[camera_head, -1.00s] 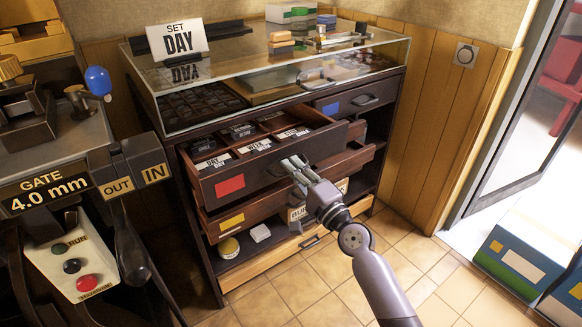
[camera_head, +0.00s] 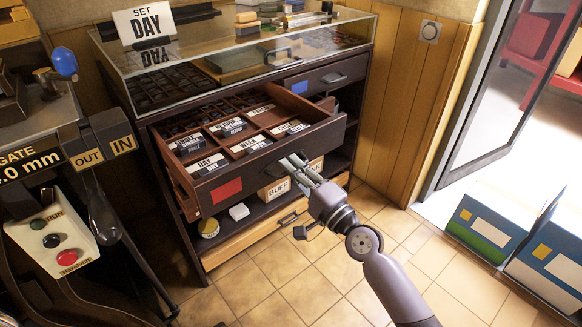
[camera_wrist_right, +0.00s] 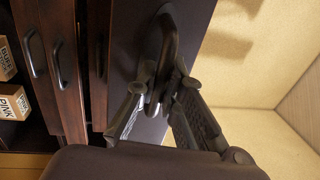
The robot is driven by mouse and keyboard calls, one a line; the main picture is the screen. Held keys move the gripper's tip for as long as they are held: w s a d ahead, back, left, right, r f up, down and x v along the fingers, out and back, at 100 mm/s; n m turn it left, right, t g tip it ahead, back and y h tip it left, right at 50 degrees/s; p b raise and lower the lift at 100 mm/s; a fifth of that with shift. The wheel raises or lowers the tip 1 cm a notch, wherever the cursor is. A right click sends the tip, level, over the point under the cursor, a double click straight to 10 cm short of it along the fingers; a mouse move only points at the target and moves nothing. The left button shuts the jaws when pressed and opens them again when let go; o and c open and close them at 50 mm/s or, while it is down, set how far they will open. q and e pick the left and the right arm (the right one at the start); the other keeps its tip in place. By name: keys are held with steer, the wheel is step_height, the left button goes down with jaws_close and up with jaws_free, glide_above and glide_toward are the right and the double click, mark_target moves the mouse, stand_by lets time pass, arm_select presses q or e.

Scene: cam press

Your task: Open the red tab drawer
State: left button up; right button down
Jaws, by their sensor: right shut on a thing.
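The red tab drawer (camera_head: 250,172) stands well out of the dark cabinet, with its red tab (camera_head: 227,190) on the front panel. Its compartments hold several black-and-white label blocks, such as the DAY block (camera_head: 207,164) at the front left. My right gripper (camera_head: 296,163) is at the right part of the drawer front, shut on its handle. In the right wrist view the dark curved handle (camera_wrist_right: 167,38) runs between the fingers (camera_wrist_right: 160,92). In the head view the gripper mostly hides the handle. My left gripper is not in view.
A glass case top (camera_head: 240,60) with a SET DAY sign (camera_head: 145,24) covers the cabinet. The blue tab drawer (camera_head: 325,80) is at the upper right. A machine with a control panel (camera_head: 52,240) stands left. Boxes (camera_head: 495,222) sit at the right. Tiled floor in front is clear.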

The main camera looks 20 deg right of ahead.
steer(key=c, duration=2)
jaws_free()
steer(key=o, duration=0.3)
steer(key=shift+o, duration=0.2)
steer(key=shift+s+d+f, duration=0.1)
steer(key=shift+s, duration=0.1)
steer(key=v, duration=1.1)
steer(key=shift+s, duration=0.2)
steer(key=shift+d, duration=0.15)
